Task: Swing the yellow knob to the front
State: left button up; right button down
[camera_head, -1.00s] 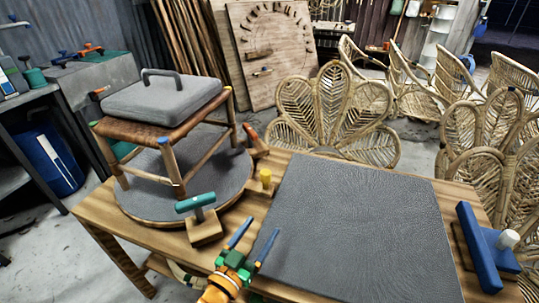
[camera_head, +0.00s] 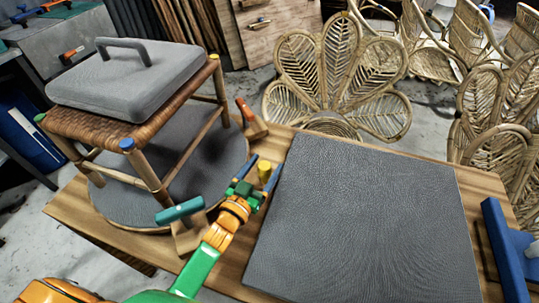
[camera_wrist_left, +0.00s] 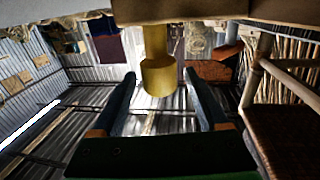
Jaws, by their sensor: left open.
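A short yellow knob (camera_head: 264,172) stands upright beside the right edge of the round grey turntable (camera_head: 236,150). My left gripper (camera_head: 267,164) is open, with its blue fingers either side of the knob in the head view. In the left wrist view, the yellow knob (camera_wrist_left: 158,76) shows between the open fingers (camera_wrist_left: 158,85), with a gap to each finger. My right gripper is out of view.
A teal-handled tool on a wooden block (camera_head: 187,240) stands left of my left arm. An orange-handled tool (camera_head: 252,120) is behind the knob. A grey mat (camera_head: 360,215) covers the table's right part, with a blue tool (camera_head: 505,250) at its right.

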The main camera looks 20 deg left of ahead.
pick_arm(q)
jog(key=w, duration=0.3)
jog(key=shift+w+d+f, duration=0.1)
jog(key=shift+w+d, duration=0.05)
jog(key=shift+d, duration=0.15)
jog(key=shift+c, duration=1.3)
grip_shut()
